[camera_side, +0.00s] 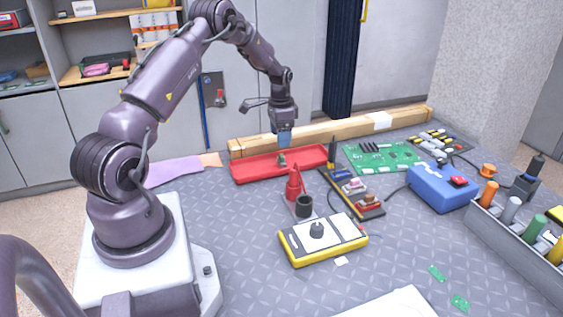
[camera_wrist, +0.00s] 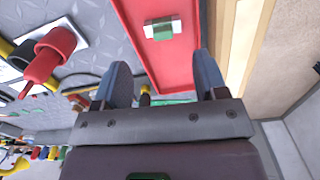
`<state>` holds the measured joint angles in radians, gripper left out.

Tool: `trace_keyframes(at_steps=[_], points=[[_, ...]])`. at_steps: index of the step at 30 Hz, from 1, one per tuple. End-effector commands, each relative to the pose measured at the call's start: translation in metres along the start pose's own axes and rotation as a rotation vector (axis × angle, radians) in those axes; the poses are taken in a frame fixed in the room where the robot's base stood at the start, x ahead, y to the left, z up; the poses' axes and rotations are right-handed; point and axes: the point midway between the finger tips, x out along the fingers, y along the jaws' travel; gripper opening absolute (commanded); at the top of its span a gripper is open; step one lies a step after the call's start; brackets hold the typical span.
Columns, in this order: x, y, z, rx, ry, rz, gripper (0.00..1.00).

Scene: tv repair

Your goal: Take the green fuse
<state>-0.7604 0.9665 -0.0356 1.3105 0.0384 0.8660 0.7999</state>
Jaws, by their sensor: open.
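The green fuse (camera_wrist: 162,29), a small green cylinder with pale metal ends, lies in the red tray (camera_wrist: 185,75) in the wrist view. In the side view a small object that looks like the fuse (camera_side: 282,160) sits in the red tray (camera_side: 252,170), just below my gripper (camera_side: 284,146). My gripper points down over the tray. In the wrist view its two blue fingers (camera_wrist: 161,68) are apart with nothing held between them. The fuse shows beyond the fingertips, roughly in line with the gap. It is apart from the fingers.
A wooden beam (camera_side: 340,131) runs behind the tray. A parts strip (camera_side: 352,190), a green circuit board (camera_side: 380,157), a yellow multimeter (camera_side: 322,240) and a blue box (camera_side: 440,187) lie to the right. Purple cloth (camera_side: 175,171) lies left.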

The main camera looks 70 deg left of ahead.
Motion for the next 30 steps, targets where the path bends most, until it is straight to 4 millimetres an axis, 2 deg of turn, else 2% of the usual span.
trace_keyframes(at_steps=[3,11,18,21,28,29,30], points=[[0.019,0.0,0.0,0.0,-0.001,0.001,0.66],[0.039,-0.001,-0.001,-0.001,-0.001,0.0,0.66],[0.074,-0.003,-0.004,-0.001,-0.001,0.0,0.66],[0.081,-0.003,-0.004,-0.001,0.0,0.0,0.66],[0.082,-0.003,-0.004,-0.002,0.001,-0.001,0.66],[0.082,-0.003,-0.004,-0.002,0.001,-0.001,0.61],[0.082,-0.003,-0.004,-0.002,0.001,-0.001,0.52]])
